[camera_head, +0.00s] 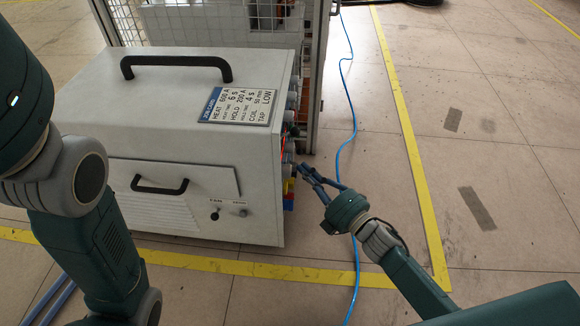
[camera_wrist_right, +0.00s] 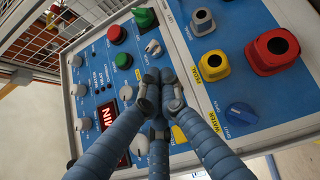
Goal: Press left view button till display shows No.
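The blue control panel (camera_wrist_right: 195,45) of the white heater box (camera_head: 180,105) fills much of the right wrist view. Its red display (camera_wrist_right: 107,115) lies left of my fingers; it reads something like "MIN", rotated. In the head view the panel is seen nearly edge-on. My right gripper (camera_wrist_right: 158,76) has its fingertips together in front of the panel, close to a grey knob (camera_wrist_right: 153,48). Contact cannot be told. The fingers hide part of the panel, and I cannot pick out the left view button. Two blue rods at lower left may be my left gripper (camera_head: 48,298).
A wire-mesh fence (camera_head: 225,22) stands behind the box. A blue hose (camera_head: 341,150) runs along the floor. The floor at right is open.

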